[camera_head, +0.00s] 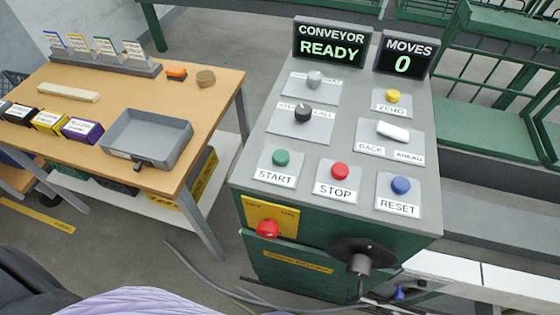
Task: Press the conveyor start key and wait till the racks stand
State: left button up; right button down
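The green START key (281,158) sits on the sloped top of the grey and green control console (340,220), at its front left. The red STOP key (340,171) and the blue RESET key (401,185) are to its right. The conveyor display (331,44) reads CONVEYOR READY, and the moves display (404,54) reads MOVES 0. Green metal racks (490,75) stand behind and right of the console, beside a grey conveyor bed (480,215). Neither of my grippers is in view.
The console also carries a yellow ZERO key (393,96), a white BACK/AHEAD switch (393,130), knobs and a red front button (268,229). A wooden table (100,95) with a grey tray (148,138) and small boxes stands left. Cables lie on the floor between.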

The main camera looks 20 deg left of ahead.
aim_at(281, 156)
jog(key=k+j, duration=0.15)
jog(key=j, duration=0.2)
jog(key=k+j, duration=0.15)
jog(key=j, duration=0.25)
jog(key=k+j, duration=0.15)
jog(key=j, duration=0.2)
jog(key=u, duration=0.05)
